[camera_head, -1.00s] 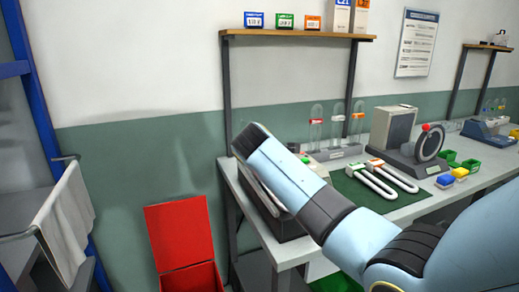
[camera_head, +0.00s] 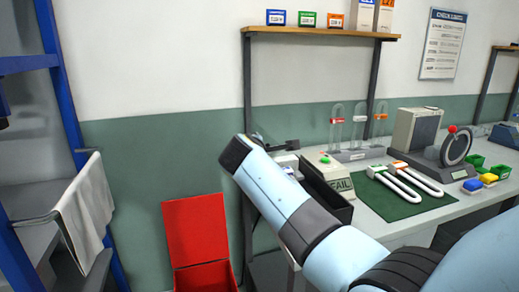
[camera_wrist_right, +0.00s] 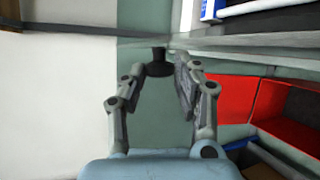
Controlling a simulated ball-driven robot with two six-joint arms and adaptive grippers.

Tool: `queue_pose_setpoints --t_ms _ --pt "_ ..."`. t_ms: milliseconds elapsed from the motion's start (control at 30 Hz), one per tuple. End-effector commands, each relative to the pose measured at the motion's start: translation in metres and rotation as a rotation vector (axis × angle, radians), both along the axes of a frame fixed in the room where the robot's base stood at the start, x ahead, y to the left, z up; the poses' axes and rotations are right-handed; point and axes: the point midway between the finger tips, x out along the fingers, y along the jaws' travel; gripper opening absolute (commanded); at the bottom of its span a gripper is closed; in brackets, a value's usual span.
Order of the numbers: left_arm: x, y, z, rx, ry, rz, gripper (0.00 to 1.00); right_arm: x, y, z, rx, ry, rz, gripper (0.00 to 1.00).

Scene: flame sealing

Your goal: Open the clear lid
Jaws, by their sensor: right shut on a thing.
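My right gripper (camera_wrist_right: 157,76) shows in the right wrist view, its two fingers closed in on a dark knob (camera_wrist_right: 159,64), which I take to be the handle of the clear lid. The lid's see-through panel is too faint to make out surely. My left gripper is not in view.
A red bin (camera_head: 195,232) with a raised lid stands on the floor left of the bench. A green mat (camera_head: 392,203) with white U-shaped tubes lies on the bench. Glass tubes (camera_head: 360,121) stand behind. A blue rack with a towel (camera_head: 83,208) is at the left.

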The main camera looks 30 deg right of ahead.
Motion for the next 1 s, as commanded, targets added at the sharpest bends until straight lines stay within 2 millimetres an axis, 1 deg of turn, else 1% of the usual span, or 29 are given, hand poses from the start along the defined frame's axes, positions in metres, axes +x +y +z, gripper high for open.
queue_pose_setpoints --t_ms 33,67,200,233,467,567,667,833,1000 --pt "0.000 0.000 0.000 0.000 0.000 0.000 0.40 0.000 -0.001 0.002 -0.003 -0.002 0.000 0.00" --pt "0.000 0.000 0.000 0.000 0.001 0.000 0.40 0.000 -0.001 0.002 -0.003 -0.002 0.000 0.32" --pt "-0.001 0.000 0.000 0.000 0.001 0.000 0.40 0.000 -0.001 0.001 -0.002 -0.002 0.000 0.50" --pt "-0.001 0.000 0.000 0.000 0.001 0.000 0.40 0.000 -0.001 0.001 -0.002 -0.002 0.000 0.52" --pt "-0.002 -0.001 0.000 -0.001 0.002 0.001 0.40 0.000 0.000 0.000 -0.001 -0.001 0.000 0.52" --pt "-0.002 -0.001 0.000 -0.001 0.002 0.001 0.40 -0.004 0.004 0.002 0.000 -0.001 0.001 0.52" --pt "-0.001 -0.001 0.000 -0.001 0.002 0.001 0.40 -0.015 0.013 0.006 0.002 -0.003 0.001 0.52" --pt "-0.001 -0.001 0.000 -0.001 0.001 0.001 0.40 -0.037 0.031 0.015 0.004 -0.001 0.001 0.52" --pt "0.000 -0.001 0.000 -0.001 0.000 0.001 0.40 -0.052 0.043 0.022 0.001 -0.002 0.001 0.52"
